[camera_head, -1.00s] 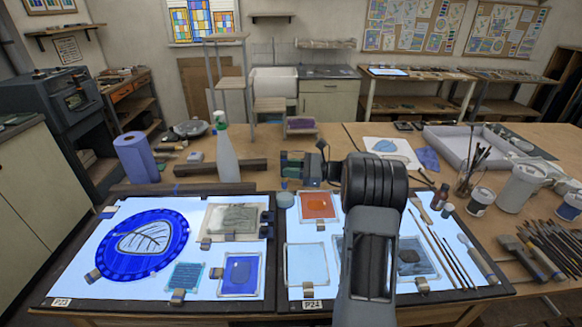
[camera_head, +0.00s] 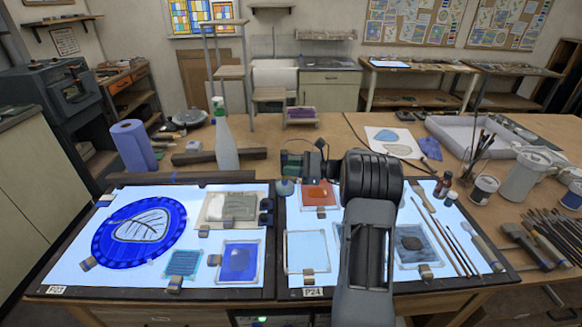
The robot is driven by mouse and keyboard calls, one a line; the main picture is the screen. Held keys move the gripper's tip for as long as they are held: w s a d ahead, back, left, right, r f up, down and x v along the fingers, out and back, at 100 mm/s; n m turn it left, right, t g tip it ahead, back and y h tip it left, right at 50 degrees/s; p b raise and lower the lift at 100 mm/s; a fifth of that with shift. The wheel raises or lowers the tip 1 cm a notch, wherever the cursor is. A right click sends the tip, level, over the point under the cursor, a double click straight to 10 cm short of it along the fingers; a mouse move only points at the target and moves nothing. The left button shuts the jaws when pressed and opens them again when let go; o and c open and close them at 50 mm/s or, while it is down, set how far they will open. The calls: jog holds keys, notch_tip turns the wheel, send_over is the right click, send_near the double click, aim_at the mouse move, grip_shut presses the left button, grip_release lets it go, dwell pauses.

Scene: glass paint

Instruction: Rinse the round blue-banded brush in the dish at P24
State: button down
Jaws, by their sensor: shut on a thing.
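My arm crosses the light table marked P24 (camera_head: 313,292). My gripper (camera_head: 297,166) is at its far left end, above the back edge of that table, small and dark. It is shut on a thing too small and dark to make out. I cannot make out a blue band there. A small grey-blue round pot (camera_head: 284,188) stands just below the gripper at the table's back left corner; I cannot tell whether it is the dish. Several thin brushes (camera_head: 449,246) lie on the right side of the same table. My arm hides part of the table's middle.
The left light table carries a blue round panel (camera_head: 142,225) and small glass panes. A spray bottle (camera_head: 225,146) and a blue roll (camera_head: 132,146) stand behind it. Glass panes (camera_head: 306,251) lie around my arm. Pots (camera_head: 484,189) and tools crowd the right.

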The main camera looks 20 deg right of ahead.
jog(key=shift+w+a, duration=0.15)
jog(key=shift+a, duration=0.15)
dwell(0.5)
jog(key=shift+p, duration=0.5)
dwell(2.1)
jog(key=shift+d, duration=0.15)
jog(key=shift+d, duration=0.15)
